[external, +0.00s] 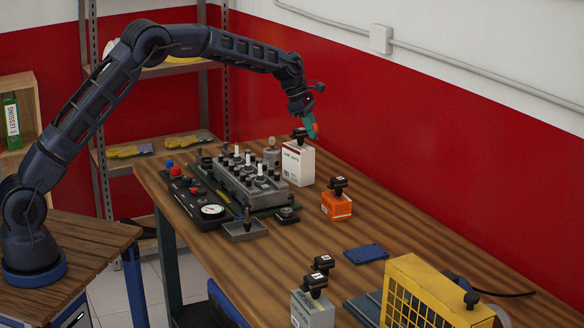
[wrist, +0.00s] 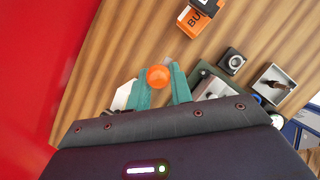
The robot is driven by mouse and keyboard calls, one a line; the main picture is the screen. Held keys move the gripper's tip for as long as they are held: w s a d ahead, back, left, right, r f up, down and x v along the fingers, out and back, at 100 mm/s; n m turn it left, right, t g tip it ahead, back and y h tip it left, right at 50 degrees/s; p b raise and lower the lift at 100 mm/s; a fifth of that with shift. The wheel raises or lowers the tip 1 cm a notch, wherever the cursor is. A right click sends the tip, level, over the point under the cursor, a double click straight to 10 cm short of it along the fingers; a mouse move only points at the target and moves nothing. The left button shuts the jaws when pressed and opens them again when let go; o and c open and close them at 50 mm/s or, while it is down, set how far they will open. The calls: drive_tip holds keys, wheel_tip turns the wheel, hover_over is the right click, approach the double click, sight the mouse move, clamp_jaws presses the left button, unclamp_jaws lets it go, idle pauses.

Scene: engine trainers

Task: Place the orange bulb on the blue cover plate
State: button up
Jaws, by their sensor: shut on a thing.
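My gripper (external: 312,130) is raised above the far part of the wooden table, near the white box. In the wrist view its two teal fingers (wrist: 159,90) are closed on the small round orange bulb (wrist: 158,76). The bulb also shows as an orange spot at the fingertips in the external view (external: 315,127). The blue cover plate (external: 366,253) lies flat on the table, in the right half of the external view, well apart from the gripper. The plate is not seen in the wrist view.
A white box (external: 298,164) stands below the gripper. An orange box (external: 337,205) stands between it and the plate. The engine trainer (external: 247,182) is to the left. A grey box (external: 313,308) and a yellow caged unit (external: 430,295) stand nearer.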

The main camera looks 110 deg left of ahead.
drive_tip(key=w+d, duration=1.5)
drive_tip(key=d, duration=0.1)
drive_tip(key=r, duration=0.1)
hover_over(369, 253)
drive_tip(key=s, duration=0.2)
drive_tip(key=shift+m, duration=0.4)
drive_tip(key=f, duration=1.9)
drive_tip(key=shift+w+f, duration=0.25)
drive_tip(key=shift+f, duration=0.1)
drive_tip(key=o, duration=0.9)
drive_tip(key=shift+f, duration=0.1)
drive_tip(key=shift+o, duration=0.2)
